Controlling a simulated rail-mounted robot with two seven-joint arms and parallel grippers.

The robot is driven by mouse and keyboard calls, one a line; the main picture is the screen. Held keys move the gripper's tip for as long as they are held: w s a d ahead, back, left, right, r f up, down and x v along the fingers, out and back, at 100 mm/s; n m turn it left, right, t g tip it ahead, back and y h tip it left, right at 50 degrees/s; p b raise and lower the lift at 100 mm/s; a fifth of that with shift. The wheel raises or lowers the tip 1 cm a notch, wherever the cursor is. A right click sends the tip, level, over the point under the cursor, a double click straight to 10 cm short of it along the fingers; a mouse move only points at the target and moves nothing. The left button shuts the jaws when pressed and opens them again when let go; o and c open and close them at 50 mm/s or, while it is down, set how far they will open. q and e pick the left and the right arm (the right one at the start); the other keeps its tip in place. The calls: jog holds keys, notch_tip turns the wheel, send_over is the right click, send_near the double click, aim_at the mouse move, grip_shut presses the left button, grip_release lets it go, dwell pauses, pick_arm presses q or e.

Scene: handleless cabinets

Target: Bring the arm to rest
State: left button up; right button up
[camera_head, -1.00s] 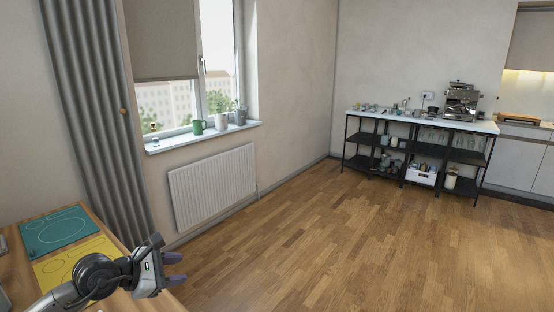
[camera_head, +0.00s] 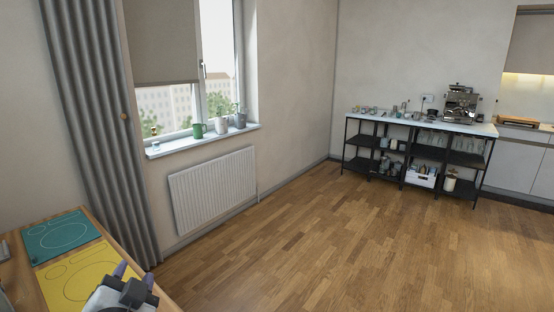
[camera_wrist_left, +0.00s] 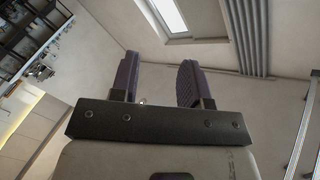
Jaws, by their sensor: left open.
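My left gripper (camera_head: 133,274) is at the bottom left of the head view, over the near edge of the wooden table. Its two purple fingers point up and away. In the left wrist view the fingers (camera_wrist_left: 157,80) stand apart with nothing between them, so it is open and empty. My right gripper does not show in either view.
The wooden table (camera_head: 32,282) at the left carries a teal mat (camera_head: 60,235) and a yellow mat (camera_head: 72,283). A radiator (camera_head: 213,188) is under the window sill (camera_head: 205,138). A black shelf (camera_head: 410,150) stands at the back. The floor (camera_head: 300,240) is clear.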

pick_arm(q)
jog(key=s+d+f+n+g+h+p, duration=0.3)
jog(key=s+f+g, duration=0.4)
jog(key=s+f, duration=0.9)
jog(key=s+d+f+g+h+p, duration=0.15)
jog(key=s+f+g+p, duration=0.45)
jog(key=s+f, duration=1.05)
notch_tip(320, 180, up, 40)
jog(key=s+p, duration=0.1)
jog(key=p, duration=3.6)
jog(key=shift+a+f, duration=0.2)
jog(key=shift+a, duration=0.05)
jog(key=shift+h, duration=0.25)
jog(key=shift+o, duration=0.5)
jog(key=shift+s, duration=0.1)
